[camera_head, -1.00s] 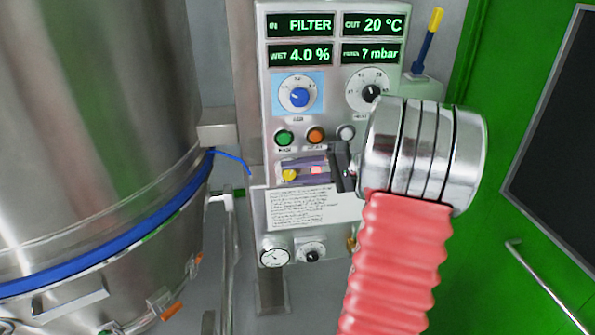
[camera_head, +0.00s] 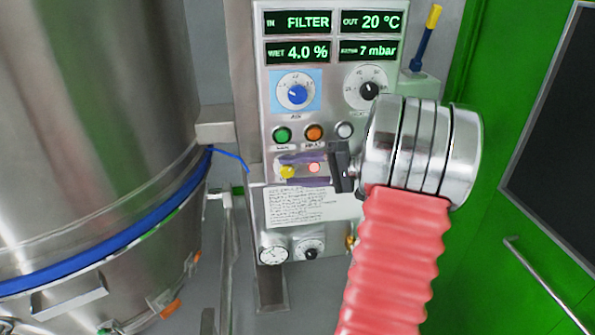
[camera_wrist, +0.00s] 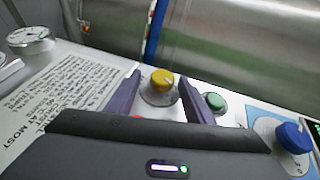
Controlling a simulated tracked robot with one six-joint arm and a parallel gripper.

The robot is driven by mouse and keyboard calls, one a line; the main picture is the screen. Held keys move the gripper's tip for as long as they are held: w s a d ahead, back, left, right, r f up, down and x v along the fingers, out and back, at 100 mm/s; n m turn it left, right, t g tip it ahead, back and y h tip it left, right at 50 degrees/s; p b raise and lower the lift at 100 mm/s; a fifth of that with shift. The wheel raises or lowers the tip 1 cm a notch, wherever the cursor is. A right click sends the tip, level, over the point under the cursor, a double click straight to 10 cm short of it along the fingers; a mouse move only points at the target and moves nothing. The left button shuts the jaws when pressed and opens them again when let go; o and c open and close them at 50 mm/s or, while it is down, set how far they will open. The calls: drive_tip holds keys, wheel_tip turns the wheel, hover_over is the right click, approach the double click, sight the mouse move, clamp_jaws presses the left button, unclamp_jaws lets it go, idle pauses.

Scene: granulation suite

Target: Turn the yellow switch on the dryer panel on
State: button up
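The yellow switch (camera_head: 287,172) is a round knob low on the dryer panel (camera_head: 262,215), below the green button. It also shows in the wrist view (camera_wrist: 162,82), on a pale round plate with a light pointer mark on its top. My gripper (camera_head: 301,170) reaches in from the right, with its purple fingers spread above and below the switch's level. In the wrist view the fingers (camera_wrist: 162,98) are apart, one on each side of the knob, with gaps to it. Nothing is held. A small red light glows between the fingers.
Green (camera_head: 282,135), orange (camera_head: 314,133) and white (camera_head: 345,131) buttons sit just above my gripper. A blue knob (camera_head: 297,94) and a black dial (camera_head: 368,91) are higher. A printed label (camera_head: 295,207) is below. A steel vessel (camera_head: 90,120) stands left.

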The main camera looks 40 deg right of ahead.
drive_tip(key=shift+s+d+r, duration=0.2)
drive_tip(key=shift+s+d, duration=0.1)
drive_tip(key=shift+s, duration=0.15)
drive_tip(key=v, duration=1.2)
drive_tip(key=shift+s+d, duration=0.2)
drive_tip(key=shift+s, duration=0.1)
